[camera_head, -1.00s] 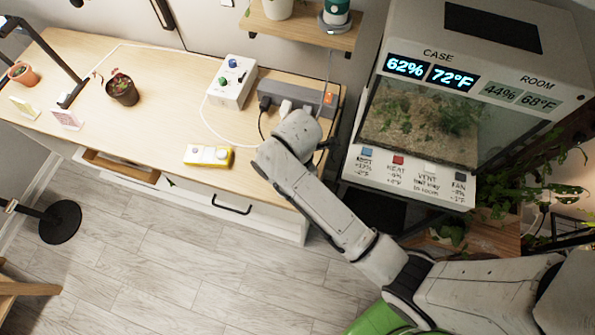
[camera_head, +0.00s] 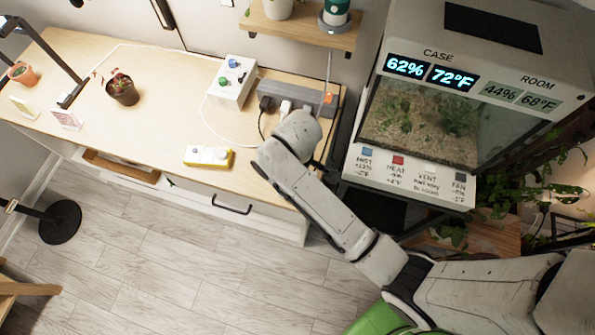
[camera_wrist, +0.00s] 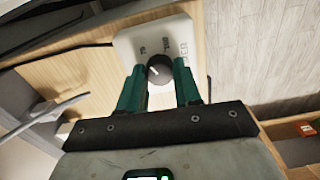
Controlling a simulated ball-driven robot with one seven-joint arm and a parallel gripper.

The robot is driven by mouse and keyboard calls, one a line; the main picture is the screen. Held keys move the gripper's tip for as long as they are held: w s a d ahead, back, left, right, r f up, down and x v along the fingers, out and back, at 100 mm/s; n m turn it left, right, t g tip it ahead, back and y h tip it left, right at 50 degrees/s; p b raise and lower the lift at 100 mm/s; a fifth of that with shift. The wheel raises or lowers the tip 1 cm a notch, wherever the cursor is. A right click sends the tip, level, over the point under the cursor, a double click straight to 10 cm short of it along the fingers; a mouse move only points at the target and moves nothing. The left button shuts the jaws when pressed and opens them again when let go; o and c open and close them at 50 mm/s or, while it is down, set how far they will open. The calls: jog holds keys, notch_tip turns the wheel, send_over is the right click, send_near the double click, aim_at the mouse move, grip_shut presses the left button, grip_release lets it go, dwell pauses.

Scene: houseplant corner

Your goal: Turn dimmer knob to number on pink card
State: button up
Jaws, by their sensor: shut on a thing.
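In the wrist view, a white dimmer box (camera_wrist: 165,38) with rounded corners carries a round black knob (camera_wrist: 160,69) with a short white pointer mark. The mark points to the upper left of the picture. Printed labels beside the knob are too small to read surely. My gripper (camera_wrist: 159,72) has its two green fingers shut on the knob, one on each side. In the head view my arm's end hides the gripper and the knob. A pink card (camera_head: 66,119) stands at the left of the desk; its number is not legible.
The wooden desk (camera_head: 150,150) also holds a pale yellow card (camera_head: 24,108), a potted plant (camera_head: 121,88), a white box with blue and green knobs (camera_head: 232,82), a yellow-and-white device (camera_head: 208,156) and a grey power strip (camera_head: 297,95). A glass case (camera_head: 420,120) stands right of my arm.

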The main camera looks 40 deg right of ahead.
jog(key=m, duration=0.5)
jog(key=shift+m, duration=0.3)
jog(key=m, duration=0.5)
jog(key=shift+m, duration=0.4)
jog(key=o, duration=1)
jog(key=shift+o, duration=0.2)
